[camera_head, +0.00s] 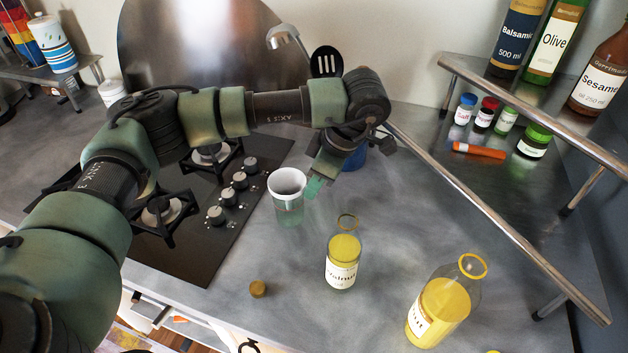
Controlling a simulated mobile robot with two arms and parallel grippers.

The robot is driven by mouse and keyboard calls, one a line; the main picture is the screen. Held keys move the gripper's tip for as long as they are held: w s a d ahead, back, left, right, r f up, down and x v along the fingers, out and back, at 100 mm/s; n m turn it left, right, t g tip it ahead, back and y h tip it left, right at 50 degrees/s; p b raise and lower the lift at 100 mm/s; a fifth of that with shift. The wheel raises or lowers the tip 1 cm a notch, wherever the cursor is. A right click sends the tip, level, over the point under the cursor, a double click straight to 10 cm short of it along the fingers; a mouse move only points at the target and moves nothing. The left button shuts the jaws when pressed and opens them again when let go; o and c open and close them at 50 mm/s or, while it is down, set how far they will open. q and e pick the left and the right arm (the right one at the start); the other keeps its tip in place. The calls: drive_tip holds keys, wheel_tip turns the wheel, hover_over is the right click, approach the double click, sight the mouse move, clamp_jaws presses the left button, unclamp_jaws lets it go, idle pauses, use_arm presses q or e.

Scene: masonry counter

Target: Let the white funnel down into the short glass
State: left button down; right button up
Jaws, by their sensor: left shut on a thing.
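The white funnel (287,182) shows as a round white rim, open side up, at the top of the short glass (289,213). The clear, greenish glass stands on the grey counter, right of the hob knobs. The funnel's lower part overlaps the glass in this view; I cannot tell whether it rests on the glass rim. My left gripper (313,187) comes down from the upper right, with its greenish fingertips at the funnel's right side. It is shut on the funnel. My right gripper is out of view.
An open bottle of yellow oil (342,262) stands right of the glass, with a larger one (446,302) farther right. A small cap (258,289) lies in front. A blue utensil pot (355,158) is behind my gripper. The metal shelf (500,240) bounds the right side.

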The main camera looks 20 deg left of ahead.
use_arm(q)
drive_tip(key=shift+f, duration=0.2)
drive_tip(key=c, duration=1.5)
unclamp_jaws()
drive_tip(key=a+p+v, duration=0.2)
drive_tip(key=p+v, duration=0.1)
drive_tip(key=v, duration=1)
drive_tip(key=shift+r, duration=0.6)
drive_tip(key=shift+d, duration=0.15)
drive_tip(key=shift+r, duration=0.1)
